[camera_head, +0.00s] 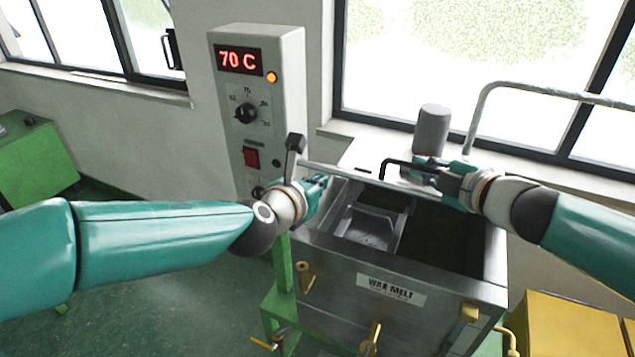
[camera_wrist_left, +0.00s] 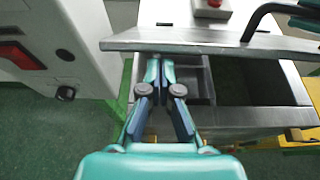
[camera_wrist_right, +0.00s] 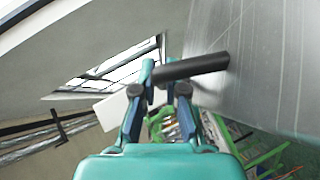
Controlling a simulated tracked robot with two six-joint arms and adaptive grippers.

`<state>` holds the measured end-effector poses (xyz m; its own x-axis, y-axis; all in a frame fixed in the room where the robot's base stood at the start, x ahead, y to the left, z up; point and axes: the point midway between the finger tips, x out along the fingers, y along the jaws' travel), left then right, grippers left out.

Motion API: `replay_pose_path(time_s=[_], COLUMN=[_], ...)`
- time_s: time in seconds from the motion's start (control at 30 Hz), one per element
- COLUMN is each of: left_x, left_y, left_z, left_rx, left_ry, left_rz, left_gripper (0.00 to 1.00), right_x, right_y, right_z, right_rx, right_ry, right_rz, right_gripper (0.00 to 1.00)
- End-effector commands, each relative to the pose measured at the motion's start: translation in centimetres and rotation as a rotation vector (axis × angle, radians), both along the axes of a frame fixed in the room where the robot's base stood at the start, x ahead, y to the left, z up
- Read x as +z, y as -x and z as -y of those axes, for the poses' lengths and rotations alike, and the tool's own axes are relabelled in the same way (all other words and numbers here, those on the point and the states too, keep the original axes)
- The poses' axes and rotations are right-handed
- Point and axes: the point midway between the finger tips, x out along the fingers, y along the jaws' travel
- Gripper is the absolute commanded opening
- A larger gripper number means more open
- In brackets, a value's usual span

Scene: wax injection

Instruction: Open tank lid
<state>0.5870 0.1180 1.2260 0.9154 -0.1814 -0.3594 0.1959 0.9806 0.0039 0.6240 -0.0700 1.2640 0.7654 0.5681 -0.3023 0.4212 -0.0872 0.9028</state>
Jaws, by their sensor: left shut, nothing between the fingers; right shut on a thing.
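The metal tank (camera_head: 330,265), labelled WAX MELT, is open at the top. Its lid (camera_head: 345,174) is raised along the back and shows nearly edge-on. In the left wrist view the lid (camera_wrist_left: 200,41) is a grey strip. My right gripper (camera_head: 425,172) is shut on the lid's black handle (camera_head: 385,168). In the right wrist view the handle (camera_wrist_right: 205,66) lies between the fingertips, with a grey lid face (camera_wrist_right: 260,70) beside it. My left gripper (camera_head: 322,184) is shut and empty near the tank's left side.
A control box (camera_head: 285,90) reading 70 C stands behind and left of the tank. A grey cylinder (camera_head: 432,130) and a bent pipe (camera_head: 480,105) are behind the lid. A yellow cabinet (camera_head: 570,325) is at the right. Brass taps (camera_head: 372,338) stick out at the tank's front.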

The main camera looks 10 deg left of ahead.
Motion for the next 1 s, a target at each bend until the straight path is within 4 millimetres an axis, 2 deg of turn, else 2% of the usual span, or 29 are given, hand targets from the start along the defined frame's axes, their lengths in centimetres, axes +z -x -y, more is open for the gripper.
replay_pose_path(time_s=[0.03, 0.37, 0.63, 0.9, 0.93, 1.0], left_x=[0.0, 0.2, 1.8, 2.1, 2.2, 2.2], left_y=[0.0, -0.1, -1.0, -1.1, -1.1, -1.1], left_z=[0.0, 0.0, 0.2, 0.1, 0.1, 0.1], left_rx=[-0.001, -0.001, 0.001, 0.003, 0.004, 0.004], left_ry=[0.001, 0.001, 0.0, 0.0, -0.001, -0.001], left_rz=[-0.001, 0.0, 0.004, 0.01, 0.012, 0.013], left_gripper=[0.0, 0.0, 0.0, 0.0, 0.0, 0.0], right_x=[0.0, 0.0, -0.1, -0.3, -0.3, -0.4], right_y=[0.1, 0.1, 0.2, 0.3, 0.3, 0.3], right_z=[-0.5, -0.5, -0.5, -0.6, -0.6, -0.6], right_rx=[0.012, 0.012, 0.014, 0.017, 0.017, 0.017], right_ry=[-0.003, -0.003, -0.002, 0.001, 0.002, 0.003], right_rz=[0.001, 0.001, -0.002, -0.005, -0.006, -0.006], right_gripper=[0.0, 0.0, 0.0, 0.0, 0.13, 0.24])
